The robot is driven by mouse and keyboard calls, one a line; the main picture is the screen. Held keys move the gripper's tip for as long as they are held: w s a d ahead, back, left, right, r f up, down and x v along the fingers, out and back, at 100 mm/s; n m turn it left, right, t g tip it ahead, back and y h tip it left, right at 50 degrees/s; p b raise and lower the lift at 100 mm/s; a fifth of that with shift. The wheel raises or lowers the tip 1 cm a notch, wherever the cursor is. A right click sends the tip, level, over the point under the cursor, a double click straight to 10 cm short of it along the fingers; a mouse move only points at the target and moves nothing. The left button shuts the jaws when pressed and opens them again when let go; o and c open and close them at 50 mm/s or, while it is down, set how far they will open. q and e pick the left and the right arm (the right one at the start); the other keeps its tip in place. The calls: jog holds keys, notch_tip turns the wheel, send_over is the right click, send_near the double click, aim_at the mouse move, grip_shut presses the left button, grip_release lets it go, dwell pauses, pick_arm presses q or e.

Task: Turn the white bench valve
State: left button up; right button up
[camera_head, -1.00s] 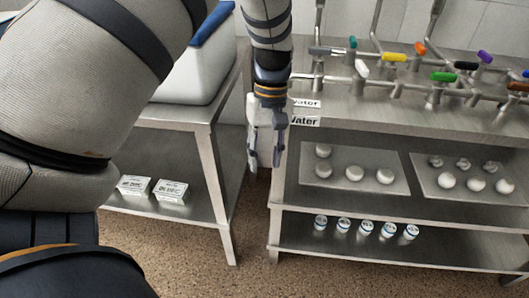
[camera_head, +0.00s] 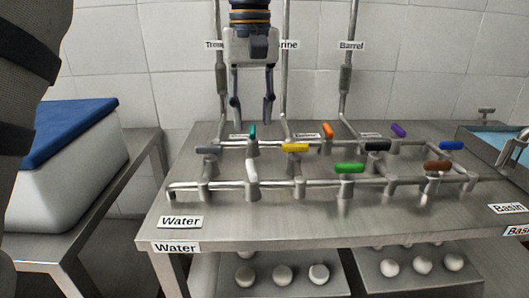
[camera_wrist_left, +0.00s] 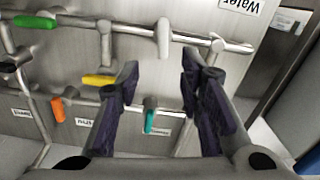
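The white bench valve (camera_head: 252,172) is a small white handle on the front pipe of the bench manifold, near its left end. In the left wrist view the white valve (camera_wrist_left: 163,38) shows beyond the fingertips, roughly centred between them. My left gripper (camera_head: 253,112) hangs fingers down above the back of the bench, behind the white valve. Its fingers are apart with nothing between them; they also show in the left wrist view (camera_wrist_left: 160,80). The teal valve (camera_head: 252,131) lies close below the fingers. My right gripper is not in view.
Vertical pipes (camera_head: 346,80) rise behind the bench. The bench front (camera_head: 300,228) is clear. A blue-lidded white box (camera_head: 60,150) stands left.

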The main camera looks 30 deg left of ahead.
aim_at(252, 165)
pick_arm(q)
jog(key=f, duration=1)
jog(key=shift+s+f, duration=0.1)
jog(key=shift+s, duration=0.2)
grip_shut()
